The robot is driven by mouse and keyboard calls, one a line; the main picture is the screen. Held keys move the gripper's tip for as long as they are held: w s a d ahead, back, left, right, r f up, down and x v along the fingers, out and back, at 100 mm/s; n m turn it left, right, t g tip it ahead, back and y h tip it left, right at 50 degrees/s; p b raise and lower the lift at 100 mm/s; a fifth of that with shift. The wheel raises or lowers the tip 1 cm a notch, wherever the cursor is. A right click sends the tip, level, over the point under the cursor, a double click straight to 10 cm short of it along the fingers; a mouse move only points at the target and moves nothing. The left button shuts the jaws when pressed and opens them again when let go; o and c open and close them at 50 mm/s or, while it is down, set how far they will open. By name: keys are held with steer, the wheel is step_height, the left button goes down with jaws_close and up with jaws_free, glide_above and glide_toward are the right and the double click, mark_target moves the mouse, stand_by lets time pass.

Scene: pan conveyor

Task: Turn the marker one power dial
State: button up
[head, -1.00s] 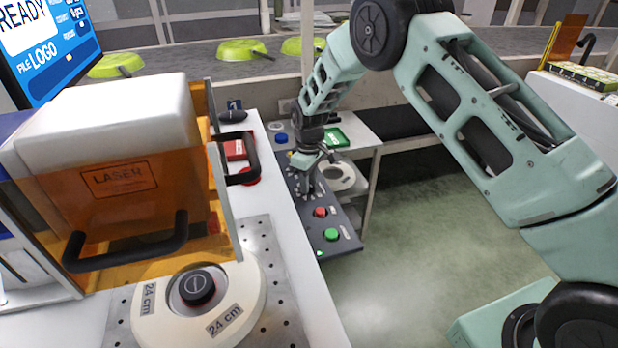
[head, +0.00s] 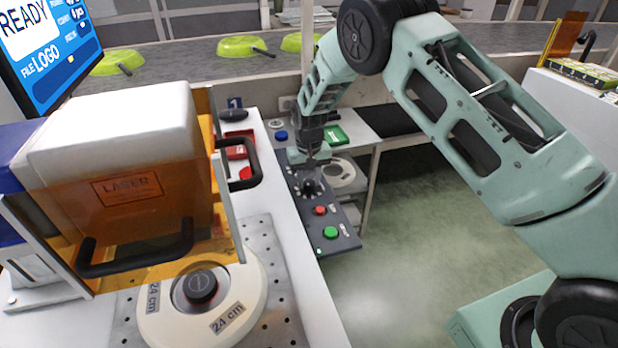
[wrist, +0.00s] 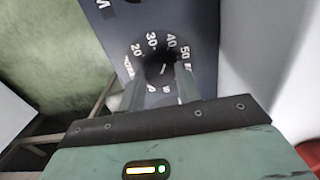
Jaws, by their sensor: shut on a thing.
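The power dial (wrist: 158,70) is a dark round knob in the wrist view, with white numbers 20, 30, 40 and 50 around its far side. A short white pointer line shows on it, on the side toward 50. The near part of the scale is partly hidden by my fingers. In the head view the dial (head: 311,187) sits on the dark control panel (head: 338,243). My gripper (head: 309,176) reaches down onto it from above. In the wrist view my gripper (wrist: 168,82) has its two fingers on either side of the knob, shut on it.
A red button (head: 320,210) and a green button (head: 330,232) sit on the same panel, nearer the camera. The orange laser enclosure (head: 127,188) and a 24 cm round fixture (head: 244,296) stand at left. Green pans (head: 242,46) lie on the conveyor behind.

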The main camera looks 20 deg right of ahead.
mark_target(309, 182)
steer(key=shift+m, duration=0.3)
steer(key=o, duration=1)
step_height(309, 182, up, 18)
steer(key=shift+f, duration=0.25)
